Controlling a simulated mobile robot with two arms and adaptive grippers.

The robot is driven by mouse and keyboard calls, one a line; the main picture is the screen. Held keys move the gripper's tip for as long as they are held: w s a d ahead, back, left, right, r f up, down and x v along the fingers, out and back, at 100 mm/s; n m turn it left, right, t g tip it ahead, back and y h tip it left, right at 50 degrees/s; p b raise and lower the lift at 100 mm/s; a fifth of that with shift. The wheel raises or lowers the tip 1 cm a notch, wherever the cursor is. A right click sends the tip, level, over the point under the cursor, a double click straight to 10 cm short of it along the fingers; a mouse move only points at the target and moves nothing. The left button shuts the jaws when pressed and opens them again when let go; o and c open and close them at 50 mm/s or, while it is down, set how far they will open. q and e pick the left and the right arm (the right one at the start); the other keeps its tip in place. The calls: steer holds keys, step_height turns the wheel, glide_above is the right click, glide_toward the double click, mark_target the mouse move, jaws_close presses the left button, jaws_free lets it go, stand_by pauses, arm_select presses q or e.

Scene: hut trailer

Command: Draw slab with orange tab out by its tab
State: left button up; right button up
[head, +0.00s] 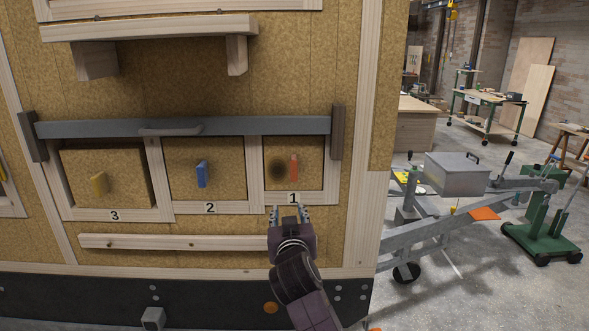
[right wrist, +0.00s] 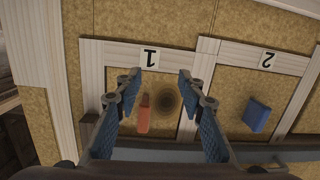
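The slab with the orange tab (head: 309,174) sits in the wooden-framed bay marked 1, at the right of a row of three. Its orange tab (head: 294,168) stands upright on the slab's face, beside a round dark patch. In the right wrist view the orange tab (right wrist: 145,113) appears between the finger lines, apart from both fingers. My right gripper (head: 290,211) is open and empty, just below and in front of bay 1. The right wrist view also shows its two spread fingers (right wrist: 159,80). My left gripper is not in view.
A grey bar (head: 100,128) crosses above the bays. A wooden rail (head: 180,244) runs below, a shelf (head: 150,27) above.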

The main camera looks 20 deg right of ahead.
steer(key=m+t+h, duration=0.1)
glide_toward(294, 167)
steer(key=w, duration=0.3)
steer(key=p+x, duration=0.1)
steer(key=x, duration=0.1)
steer(key=p+x, duration=0.1)
steer(key=x, duration=0.1)
steer(key=p+x, duration=0.1)
steer(key=x, duration=0.1)
steer(key=shift+w+d, duration=0.15)
steer(key=shift+d, duration=0.35)
steer(key=shift+f+p+x, duration=0.2)
steer(key=shift+p+x, duration=0.15)
steer(key=shift+x, duration=0.55)
steer(key=shift+c, duration=0.4)
jaws_close()
